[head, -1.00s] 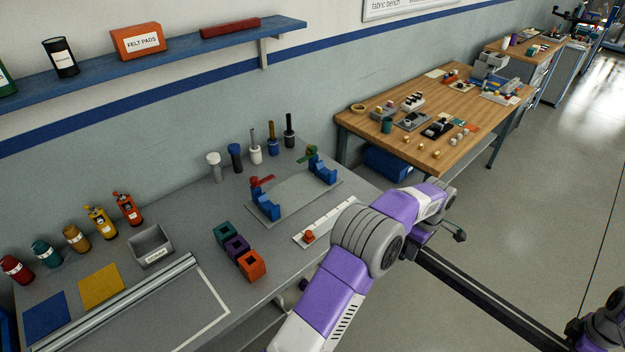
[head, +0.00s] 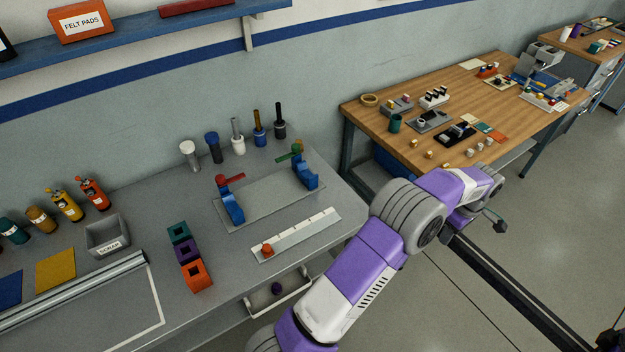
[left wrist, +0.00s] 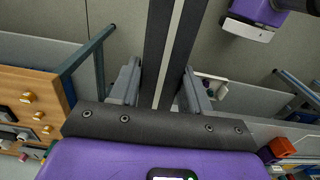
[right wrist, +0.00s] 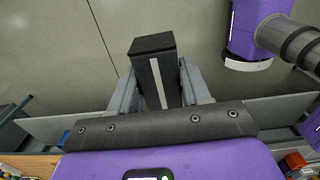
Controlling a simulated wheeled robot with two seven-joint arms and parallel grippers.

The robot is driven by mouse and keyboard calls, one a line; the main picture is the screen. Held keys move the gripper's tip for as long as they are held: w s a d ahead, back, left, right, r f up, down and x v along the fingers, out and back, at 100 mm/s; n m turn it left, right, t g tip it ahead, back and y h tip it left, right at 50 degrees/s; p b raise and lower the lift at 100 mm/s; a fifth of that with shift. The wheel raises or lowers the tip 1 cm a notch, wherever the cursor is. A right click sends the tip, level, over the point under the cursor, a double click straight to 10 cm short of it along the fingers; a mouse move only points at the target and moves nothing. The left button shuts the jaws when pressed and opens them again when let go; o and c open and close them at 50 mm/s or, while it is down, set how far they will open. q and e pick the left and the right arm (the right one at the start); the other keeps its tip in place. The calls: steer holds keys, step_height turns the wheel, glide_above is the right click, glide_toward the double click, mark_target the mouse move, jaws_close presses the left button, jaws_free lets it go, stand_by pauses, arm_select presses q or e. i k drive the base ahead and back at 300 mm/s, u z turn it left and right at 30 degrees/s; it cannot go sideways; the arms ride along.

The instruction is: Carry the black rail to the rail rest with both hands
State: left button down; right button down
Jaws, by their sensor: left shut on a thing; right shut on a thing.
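The black rail (head: 510,287) hangs over the floor to the right of the grey bench and slants down to the lower right. My left gripper (head: 468,218) is shut on it; in the left wrist view the rail (left wrist: 165,50), with a pale stripe, runs between the fingers (left wrist: 163,85). In the right wrist view my right gripper (right wrist: 158,90) is shut on the rail near a square end (right wrist: 152,45). In the head view the right gripper is at most at the lower right corner. The rail rest (head: 232,207) has two blue cradles on a grey plate, with red and green levers, and is empty.
A white strip (head: 300,235) with an orange knob lies in front of the rest. Coloured blocks (head: 188,255) and a scrap bin (head: 108,236) stand to its left, several upright tools (head: 237,136) behind it. A wooden table (head: 375,118) with small parts stands beyond.

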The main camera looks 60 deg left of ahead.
mark_target(271, 189)
steer(key=i, duration=0.9)
steer(key=u, duration=2.9)
steer(key=i, duration=0.5)
steer(key=u, duration=0.05)
